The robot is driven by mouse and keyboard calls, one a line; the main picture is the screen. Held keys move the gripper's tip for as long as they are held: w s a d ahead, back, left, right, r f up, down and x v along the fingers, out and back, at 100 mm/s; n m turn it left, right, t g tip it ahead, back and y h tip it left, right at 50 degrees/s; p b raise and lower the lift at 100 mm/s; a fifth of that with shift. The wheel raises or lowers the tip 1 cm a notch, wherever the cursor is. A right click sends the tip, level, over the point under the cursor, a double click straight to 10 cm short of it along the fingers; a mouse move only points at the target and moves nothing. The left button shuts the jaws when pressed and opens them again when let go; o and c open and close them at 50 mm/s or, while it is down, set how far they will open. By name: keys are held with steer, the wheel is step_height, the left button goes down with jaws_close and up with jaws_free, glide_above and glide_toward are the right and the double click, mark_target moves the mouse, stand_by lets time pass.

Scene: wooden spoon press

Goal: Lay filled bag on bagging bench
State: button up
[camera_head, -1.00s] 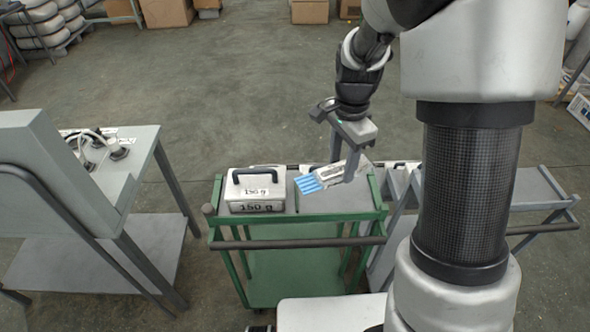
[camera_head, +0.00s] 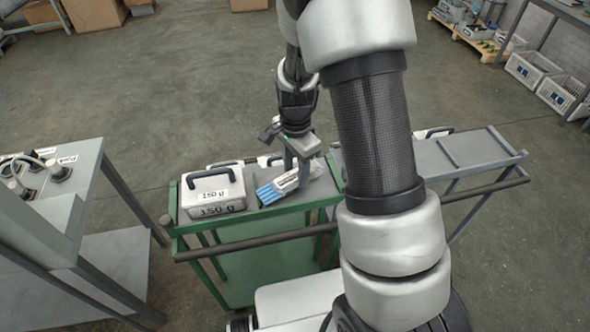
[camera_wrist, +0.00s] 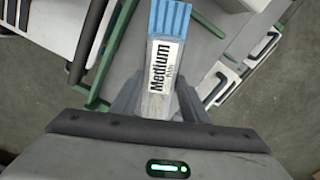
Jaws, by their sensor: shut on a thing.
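My gripper (camera_head: 303,178) is shut on a small bag (camera_head: 268,194) with a blue-striped end and a white label. The bag is tilted, with its blue end toward the lower left, and appears just over the green cart's grey top. I cannot tell whether it touches that top. In the wrist view the bag (camera_wrist: 163,65) lies between the fingers (camera_wrist: 165,103), its label reading "Medium" with a smaller word below. The fingers cover its near end. A grey bench (camera_head: 455,158) stands right of the cart, partly hidden by my arm. I cannot tell which surface is the bagging bench.
A white "150 g" case (camera_head: 213,195) with a black handle stands on the green cart (camera_head: 240,222), with more handled cases behind. A grey table (camera_head: 75,190) stands at left. Crates (camera_head: 530,68) and a pallet are at upper right. Open floor lies behind the cart.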

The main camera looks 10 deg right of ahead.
steer(key=shift+f, duration=0.1)
steer(key=o, duration=1)
